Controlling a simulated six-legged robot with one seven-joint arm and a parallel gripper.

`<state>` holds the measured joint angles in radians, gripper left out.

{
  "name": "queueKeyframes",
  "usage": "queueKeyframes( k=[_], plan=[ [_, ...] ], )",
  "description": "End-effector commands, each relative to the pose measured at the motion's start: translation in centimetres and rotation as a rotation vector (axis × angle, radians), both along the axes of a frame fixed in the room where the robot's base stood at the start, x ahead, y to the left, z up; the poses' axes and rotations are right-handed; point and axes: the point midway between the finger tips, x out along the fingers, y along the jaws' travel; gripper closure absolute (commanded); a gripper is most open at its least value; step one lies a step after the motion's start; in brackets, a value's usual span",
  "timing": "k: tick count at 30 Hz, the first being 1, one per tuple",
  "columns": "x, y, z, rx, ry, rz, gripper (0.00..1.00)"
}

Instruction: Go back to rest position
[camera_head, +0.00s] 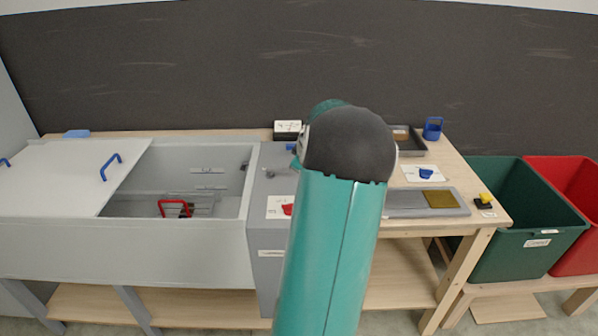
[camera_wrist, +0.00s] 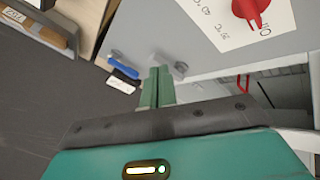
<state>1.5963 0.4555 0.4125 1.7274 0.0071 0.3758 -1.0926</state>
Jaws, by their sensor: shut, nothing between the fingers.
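My gripper (camera_wrist: 157,88) shows in the wrist view with its two green fingers together and nothing between them. It is above the grey control panel (camera_wrist: 190,35), near a small grey knob. A red knob (camera_wrist: 250,8) on a white label is at the upper right of that view. In the head view my teal arm rises through the middle and hides the gripper and part of the bench behind it. The red knob (camera_head: 287,209) shows just left of my arm.
On the left is a grey basin (camera_head: 230,165) with a half-covering white lid (camera_head: 60,178) and a red-handled basket (camera_head: 175,208) inside. On the right, a wooden table (camera_head: 455,170) holds a grey tray (camera_head: 400,203) and a blue holder (camera_head: 433,128). Green (camera_head: 510,250) and red (camera_head: 560,175) bins stand farther right.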

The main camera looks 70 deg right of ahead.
Motion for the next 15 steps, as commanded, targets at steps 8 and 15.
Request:
queueKeyframes(
  k=[8, 15],
  plan=[
    [-0.42, 0.3, 0.34, 0.002, 0.0, 0.001, 1.0],
    [-0.51, 0.39, 0.33, 0.001, 0.0, 0.002, 1.0]
  ],
)
